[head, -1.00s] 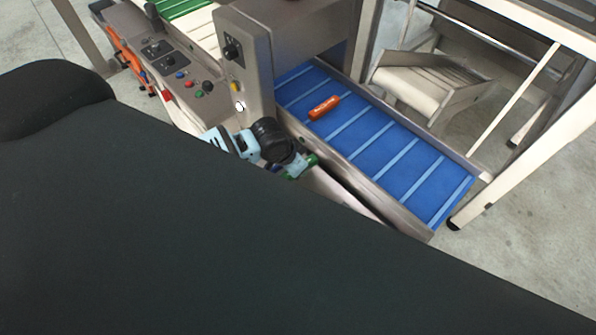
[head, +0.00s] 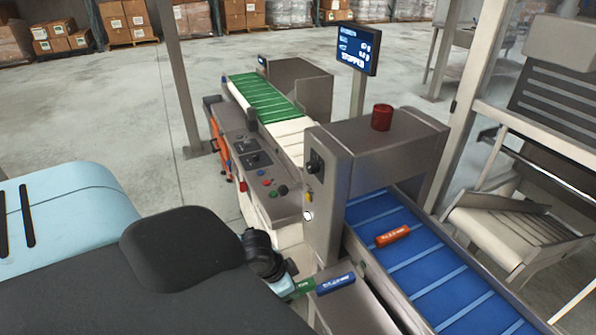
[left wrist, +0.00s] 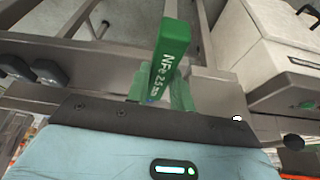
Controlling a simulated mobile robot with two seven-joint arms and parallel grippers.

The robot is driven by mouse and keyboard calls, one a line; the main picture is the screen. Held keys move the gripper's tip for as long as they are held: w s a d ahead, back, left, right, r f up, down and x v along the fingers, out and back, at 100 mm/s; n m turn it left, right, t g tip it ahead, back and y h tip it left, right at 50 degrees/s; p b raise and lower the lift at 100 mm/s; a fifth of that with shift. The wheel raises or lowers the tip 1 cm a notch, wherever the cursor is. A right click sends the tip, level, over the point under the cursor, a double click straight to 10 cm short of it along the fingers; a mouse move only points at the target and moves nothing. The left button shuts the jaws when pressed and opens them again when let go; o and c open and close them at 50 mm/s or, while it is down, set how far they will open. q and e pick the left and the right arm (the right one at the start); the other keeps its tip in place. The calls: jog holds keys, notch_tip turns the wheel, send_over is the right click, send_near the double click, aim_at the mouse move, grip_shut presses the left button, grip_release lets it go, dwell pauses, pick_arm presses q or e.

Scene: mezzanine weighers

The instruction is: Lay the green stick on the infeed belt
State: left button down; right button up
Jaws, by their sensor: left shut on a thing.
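The green stick (left wrist: 170,55), with white lettering, stands out from the jaws of my left gripper (left wrist: 165,98) in the left wrist view. In the head view my left gripper (head: 286,287) is shut on it, and only a short green part (head: 304,287) shows. The gripper is beside the near side of the machine, apart from both belts. A blue belt (head: 415,275) with light cross strips runs at the right, and a green belt (head: 262,97) lies at the far end. I cannot tell which is the infeed. My right gripper is out of view.
An orange stick (head: 393,236) lies on the blue belt. A blue stick (head: 336,283) shows just past the green one. A grey housing (head: 375,150) with a red beacon (head: 382,117) spans the line. A button panel (head: 262,175) and a display (head: 357,48) stand near it.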

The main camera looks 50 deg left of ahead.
pick_arm(q)
jog(key=s+d+r+n+y, duration=0.1)
jog(key=d+r+n, duration=0.3)
jog(key=d, duration=0.9)
notch_tip(320, 180, up, 3)
jog(key=shift+s+d+n+y, duration=0.3)
jog(key=shift+s+n+y, duration=0.05)
jog(key=shift+n+y, duration=0.05)
jog(key=shift+s, duration=0.15)
